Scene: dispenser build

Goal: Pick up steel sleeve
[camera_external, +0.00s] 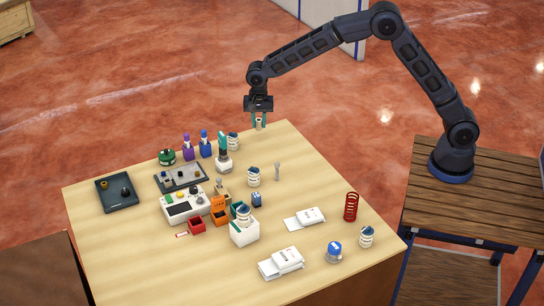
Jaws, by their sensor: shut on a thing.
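A dark tray (117,192), a grey tray (181,177), a white box (244,233) and several bottles crowd the left and middle. A slim grey peg (277,171) stands nearby.

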